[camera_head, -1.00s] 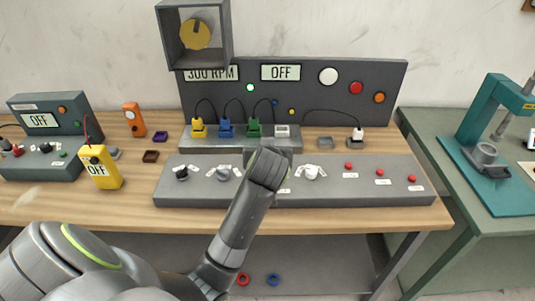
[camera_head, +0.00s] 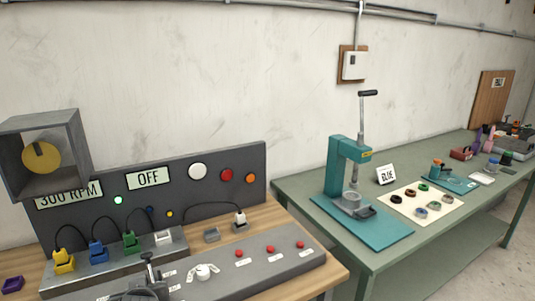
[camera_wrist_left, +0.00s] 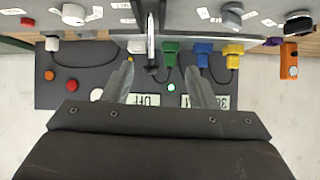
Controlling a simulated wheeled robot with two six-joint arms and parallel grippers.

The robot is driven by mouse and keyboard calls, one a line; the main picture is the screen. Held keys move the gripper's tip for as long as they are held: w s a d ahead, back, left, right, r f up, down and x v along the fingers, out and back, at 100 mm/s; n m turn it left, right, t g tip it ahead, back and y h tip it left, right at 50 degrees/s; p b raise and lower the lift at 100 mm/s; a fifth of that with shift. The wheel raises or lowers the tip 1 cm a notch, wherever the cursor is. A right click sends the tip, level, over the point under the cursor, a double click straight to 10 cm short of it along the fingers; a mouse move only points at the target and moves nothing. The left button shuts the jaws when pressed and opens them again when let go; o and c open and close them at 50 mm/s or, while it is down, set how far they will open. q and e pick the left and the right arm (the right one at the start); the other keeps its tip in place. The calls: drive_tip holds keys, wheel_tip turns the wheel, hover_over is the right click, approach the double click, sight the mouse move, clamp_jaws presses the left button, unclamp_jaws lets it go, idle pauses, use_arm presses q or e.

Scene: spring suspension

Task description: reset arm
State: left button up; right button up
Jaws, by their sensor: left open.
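My left gripper (camera_wrist_left: 160,78) is open and empty in the left wrist view, its two fingers apart over the upright panel. That view is upside down. My right gripper is in neither view.
The panel (camera_head: 210,180) reads 300 RPM and OFF, with a green light lit. Yellow, blue and green plugs (camera_head: 130,242) stand before it. A teal press (camera_head: 345,175) stands on the green table (camera_head: 300,190) at right, with several rings on a mat (camera_head: 432,222).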

use_arm(q)
drive_tip(key=s+f+m+g+h, duration=0.1)
drive_tip(key=s+f+m+g, duration=0.1)
drive_tip(key=s+f, duration=0.5)
drive_tip(key=s+f+m+g+h, duration=0.1)
drive_tip(key=s+f+g, duration=0.15)
drive_tip(key=s, duration=0.95)
drive_tip(key=s+f+m+g+h, duration=0.1)
drive_tip(key=s+f+m+h, duration=0.1)
drive_tip(key=s+f, duration=0.5)
wheel_tip(320, 180, down, 22)
drive_tip(key=s+a+g, duration=0.1)
drive_tip(key=s+g, duration=0.1)
drive_tip(key=s+d+f, duration=0.1)
drive_tip(key=s+f, duration=1.4)
drive_tip(key=f, duration=0.2)
drive_tip(key=shift+s+g+h, duration=0.2)
drive_tip(key=shift+g+h, duration=0.1)
drive_tip(key=shift+g, duration=0.05)
